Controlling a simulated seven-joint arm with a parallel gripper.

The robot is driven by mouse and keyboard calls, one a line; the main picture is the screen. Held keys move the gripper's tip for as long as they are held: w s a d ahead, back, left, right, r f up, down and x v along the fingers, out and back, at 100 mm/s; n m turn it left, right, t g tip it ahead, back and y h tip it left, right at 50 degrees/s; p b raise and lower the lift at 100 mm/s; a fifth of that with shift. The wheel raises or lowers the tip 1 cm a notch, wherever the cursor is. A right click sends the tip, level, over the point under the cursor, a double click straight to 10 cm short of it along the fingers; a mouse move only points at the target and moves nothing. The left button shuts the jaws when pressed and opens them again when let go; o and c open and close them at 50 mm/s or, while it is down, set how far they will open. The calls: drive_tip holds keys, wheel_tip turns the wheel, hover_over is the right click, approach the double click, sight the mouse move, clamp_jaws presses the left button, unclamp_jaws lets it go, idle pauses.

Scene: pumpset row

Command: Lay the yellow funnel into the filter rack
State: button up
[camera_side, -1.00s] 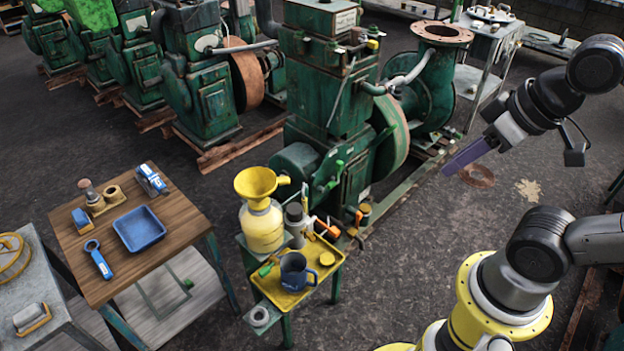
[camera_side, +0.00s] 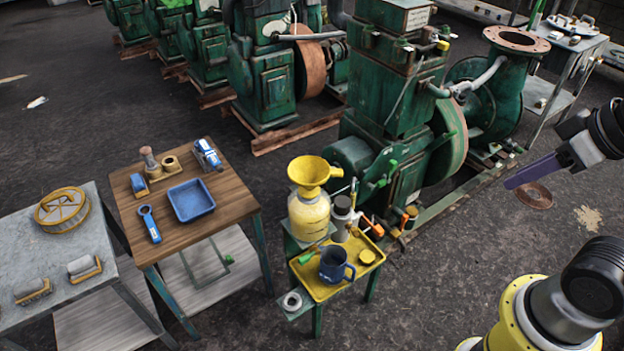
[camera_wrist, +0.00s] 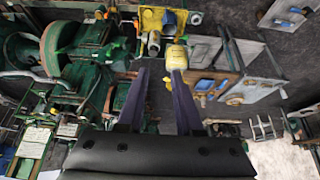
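The yellow funnel (camera_side: 314,172) stands wide mouth up on top of a pale yellow bottle (camera_side: 309,217) on the small green stand. In the wrist view the yellow bottle (camera_wrist: 177,55) shows just beyond the fingertips. My gripper (camera_side: 508,184) is at the right in the side view, well away from the funnel, with only one purple finger clear. In the wrist view my gripper (camera_wrist: 158,72) shows both fingers apart with nothing between them. A rack with upright bars (camera_wrist: 264,130) is at the lower right there. I cannot tell whether it is the filter rack.
A yellow tray (camera_side: 304,284) beside the bottle holds a dark blue mug (camera_side: 335,265). A wooden table (camera_side: 222,194) with a blue tray (camera_side: 191,200) stands left, beside a grey table (camera_side: 50,270). Large green pump machines (camera_side: 390,110) stand close behind the bottle.

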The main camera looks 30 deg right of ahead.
sight(309, 172)
drive_tip(key=shift+o, duration=1.4)
drive_tip(key=w+r+n, duration=0.9)
drive_tip(key=n, duration=0.1)
drive_tip(key=w+a+n+g, duration=0.1)
drive_tip(key=w+a+n, duration=0.15)
drive_tip(key=w, duration=0.45)
drive_tip(key=w+a+n, duration=0.1)
drive_tip(key=w+n, duration=0.2)
drive_tip(key=w, duration=0.4)
drive_tip(key=w+a+f+n+g, duration=0.2)
drive_tip(key=w+a+f, duration=0.1)
drive_tip(key=w+f, duration=0.45)
drive_tip(key=w+a+f+n+g, duration=0.1)
drive_tip(key=w+a+f+n, duration=0.1)
drive_tip(key=w+f, duration=0.55)
drive_tip(key=shift+g, duration=0.8)
drive_tip(key=f, duration=0.6)
drive_tip(key=a+f, duration=0.1)
drive_tip(key=f, duration=1.3)
drive_tip(key=shift+s+a+f, duration=0.15)
drive_tip(key=shift+s+a, duration=0.1)
